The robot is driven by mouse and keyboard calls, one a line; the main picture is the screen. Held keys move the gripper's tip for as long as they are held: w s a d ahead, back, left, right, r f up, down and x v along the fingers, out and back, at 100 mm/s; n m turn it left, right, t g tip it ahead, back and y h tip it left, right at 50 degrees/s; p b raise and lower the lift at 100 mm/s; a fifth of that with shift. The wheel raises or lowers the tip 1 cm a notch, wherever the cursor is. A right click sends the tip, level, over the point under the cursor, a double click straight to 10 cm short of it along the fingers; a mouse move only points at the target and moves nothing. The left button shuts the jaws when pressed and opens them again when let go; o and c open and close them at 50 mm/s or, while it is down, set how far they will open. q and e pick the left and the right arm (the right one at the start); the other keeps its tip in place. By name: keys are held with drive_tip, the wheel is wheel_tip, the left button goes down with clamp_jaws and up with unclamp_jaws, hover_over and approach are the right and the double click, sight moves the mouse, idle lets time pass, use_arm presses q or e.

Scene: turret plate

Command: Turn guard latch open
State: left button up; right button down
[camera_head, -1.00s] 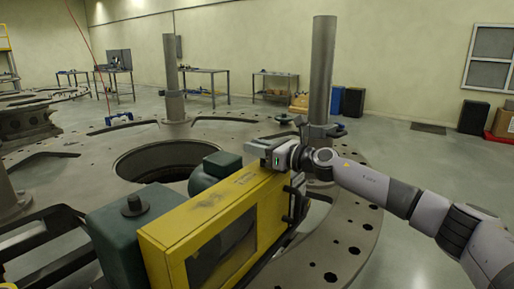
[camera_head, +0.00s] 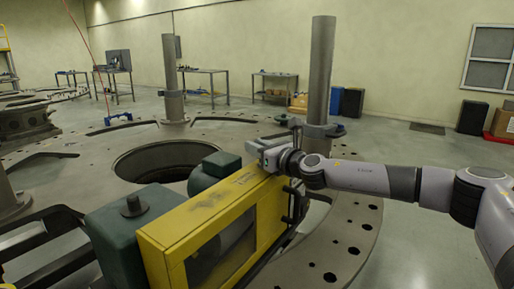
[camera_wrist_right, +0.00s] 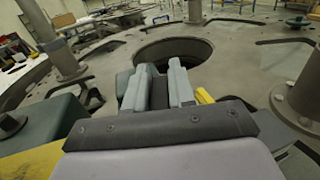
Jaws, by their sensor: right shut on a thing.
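The yellow guard (camera_head: 190,215) with a dark window in its front face stands on the turret plate in the head view. My right gripper (camera_head: 256,149) is at the top right end of this guard, with its arm coming in from the right. It is shut on the guard latch, which its fingers and body almost wholly hide. In the right wrist view the two grey fingers (camera_wrist_right: 161,88) point away over the plate, and a bit of yellow (camera_wrist_right: 204,96) shows beside them. My left gripper is not in view.
Dark green housings (camera_head: 118,235) stand behind and left of the guard. A round opening (camera_head: 165,162) lies in the plate beyond it. A tall grey post (camera_head: 319,75) rises just behind my right gripper. A dark handle (camera_head: 289,205) is on the guard's right end.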

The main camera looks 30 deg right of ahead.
drive_tip(key=shift+m+h, duration=0.4)
drive_tip(key=shift+h, duration=0.2)
drive_tip(key=m+h, duration=0.2)
drive_tip(key=h, duration=0.1)
drive_tip(key=m+h, duration=0.1)
drive_tip(key=h, duration=0.1)
drive_tip(key=shift+d+f, duration=0.1)
drive_tip(key=shift+d, duration=0.15)
drive_tip(key=m+g+h, duration=0.1)
drive_tip(key=m+h, duration=0.1)
drive_tip(key=m+g+h, duration=0.1)
drive_tip(key=m+h, duration=0.1)
drive_tip(key=h, duration=0.1)
drive_tip(key=shift+s+d+g+h, duration=0.1)
drive_tip(key=shift+d+g+h, duration=0.1)
drive_tip(key=shift+g+h, duration=0.1)
drive_tip(key=m+g+h, duration=0.4)
drive_tip(key=h, duration=0.1)
drive_tip(key=shift+s+d+g, duration=0.25)
drive_tip(key=shift+d+g, duration=0.05)
drive_tip(key=shift+s+d+m+g+h, duration=0.15)
drive_tip(key=shift+m+g+h, duration=0.75)
drive_tip(key=shift+m+g, duration=0.6)
drive_tip(key=shift+d+g, duration=0.1)
drive_tip(key=shift+g, duration=0.5)
drive_tip(key=c, duration=1)
unclamp_jaws()
drive_tip(key=shift+c, duration=0.2)
